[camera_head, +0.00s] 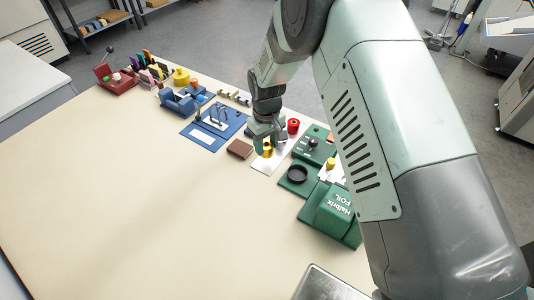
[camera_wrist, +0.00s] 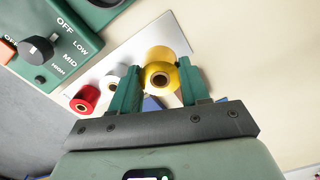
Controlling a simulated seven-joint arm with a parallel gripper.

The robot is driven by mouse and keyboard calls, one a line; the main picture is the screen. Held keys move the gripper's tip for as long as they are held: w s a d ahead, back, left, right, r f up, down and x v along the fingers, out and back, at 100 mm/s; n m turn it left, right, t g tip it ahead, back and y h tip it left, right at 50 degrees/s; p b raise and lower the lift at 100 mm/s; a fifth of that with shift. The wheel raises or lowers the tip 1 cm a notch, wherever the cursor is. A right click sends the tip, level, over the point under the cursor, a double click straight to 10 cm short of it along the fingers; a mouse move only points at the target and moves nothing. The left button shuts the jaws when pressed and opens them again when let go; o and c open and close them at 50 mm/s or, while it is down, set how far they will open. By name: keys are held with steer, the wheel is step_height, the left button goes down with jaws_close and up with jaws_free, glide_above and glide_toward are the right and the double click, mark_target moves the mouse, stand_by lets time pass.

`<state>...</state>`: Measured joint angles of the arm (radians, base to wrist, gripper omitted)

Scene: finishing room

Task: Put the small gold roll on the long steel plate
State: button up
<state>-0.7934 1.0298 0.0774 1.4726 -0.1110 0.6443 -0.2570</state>
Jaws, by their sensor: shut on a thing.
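My gripper (camera_head: 267,146) is shut on the small gold roll (camera_wrist: 160,77), which sits between its two green fingers (camera_wrist: 157,82) with its round hole facing the wrist camera. In the head view the gold roll (camera_head: 267,153) shows low between the fingers, over the near part of the pale long steel plate (camera_head: 264,168). The plate also shows behind the fingers in the wrist view (camera_wrist: 135,48). I cannot tell whether the roll touches it. My gripper hides part of the plate.
A red roll (camera_head: 293,125) and a white roll (camera_wrist: 116,77) stand near the plate's far end. A green panel with a knob (camera_head: 313,143) is to the right, a brown block (camera_head: 240,149) and blue tray (camera_head: 205,138) to the left. The near table (camera_head: 150,190) is clear.

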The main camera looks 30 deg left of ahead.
mark_target(267, 153)
steer(key=shift+f, duration=2.1)
steer(key=o, duration=1)
steer(key=shift+f, duration=0.15)
step_height(267, 153, up, 12)
steer(key=shift+r, duration=0.15)
